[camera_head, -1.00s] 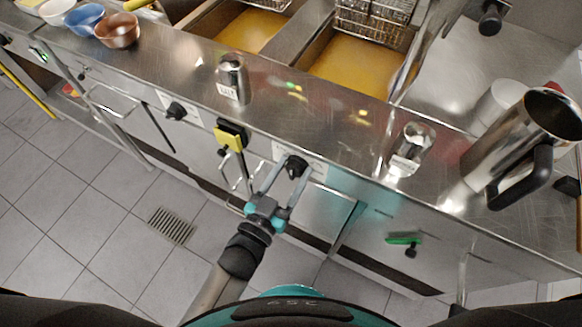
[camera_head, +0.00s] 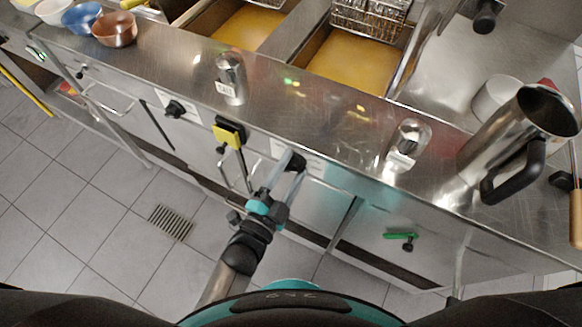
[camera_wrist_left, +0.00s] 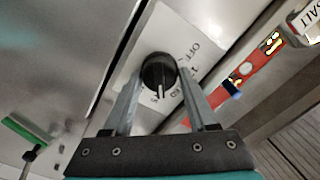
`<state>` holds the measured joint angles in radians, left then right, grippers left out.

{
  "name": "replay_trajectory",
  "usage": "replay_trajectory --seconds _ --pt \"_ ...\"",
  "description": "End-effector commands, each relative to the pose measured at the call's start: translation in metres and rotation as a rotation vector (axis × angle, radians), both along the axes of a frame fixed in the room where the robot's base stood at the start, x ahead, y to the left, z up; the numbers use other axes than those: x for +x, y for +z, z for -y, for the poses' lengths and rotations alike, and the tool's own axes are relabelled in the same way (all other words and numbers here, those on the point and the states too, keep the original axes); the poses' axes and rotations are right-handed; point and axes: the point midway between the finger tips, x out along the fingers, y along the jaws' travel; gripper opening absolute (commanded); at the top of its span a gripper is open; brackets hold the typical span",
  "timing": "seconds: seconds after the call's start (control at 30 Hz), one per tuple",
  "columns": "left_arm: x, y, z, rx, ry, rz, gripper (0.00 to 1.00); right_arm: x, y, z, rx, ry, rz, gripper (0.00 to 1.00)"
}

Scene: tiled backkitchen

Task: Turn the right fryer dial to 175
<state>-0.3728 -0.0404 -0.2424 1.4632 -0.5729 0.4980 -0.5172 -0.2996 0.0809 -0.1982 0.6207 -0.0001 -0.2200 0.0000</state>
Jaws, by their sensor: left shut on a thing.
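The right fryer dial (camera_head: 297,161) is a black knob on a white label plate on the counter front. My left gripper (camera_head: 284,166) is shut on it, one finger on each side. The wrist view shows the dial (camera_wrist_left: 158,72) close up between the fingers of the left gripper (camera_wrist_left: 160,82). Its white pointer mark faces the bottom of that picture, away from OFF, which is printed at the upper right. Small figures below the knob are too hard to read for certain. My right gripper is not in view.
The left fryer dial (camera_head: 174,109) and a yellow-and-black switch (camera_head: 229,133) lie left along the front. Two fryer vats hold yellow oil behind the steel counter. Shakers (camera_head: 230,78) and a steel jug (camera_head: 520,140) stand on top. A green-handled thing (camera_head: 401,236) is at right.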

Motion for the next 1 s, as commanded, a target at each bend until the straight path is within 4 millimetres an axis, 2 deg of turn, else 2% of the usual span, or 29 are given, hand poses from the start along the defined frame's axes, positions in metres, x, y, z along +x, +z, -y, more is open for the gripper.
replay_trajectory --seconds 0.3,0.83,0.87,1.0 --pt "-0.0001 -0.0003 0.0002 0.106 0.001 0.056 0.02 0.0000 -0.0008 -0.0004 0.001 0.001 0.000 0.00" --pt "-0.0001 -0.0004 0.0001 0.128 0.001 0.067 0.02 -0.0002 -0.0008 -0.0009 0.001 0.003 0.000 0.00" --pt "-0.0001 -0.0004 0.0001 0.128 0.001 0.067 0.59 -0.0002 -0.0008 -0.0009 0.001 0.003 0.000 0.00" --pt "-0.0001 -0.0003 0.0002 0.127 0.001 0.066 0.75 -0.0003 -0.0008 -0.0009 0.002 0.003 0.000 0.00"
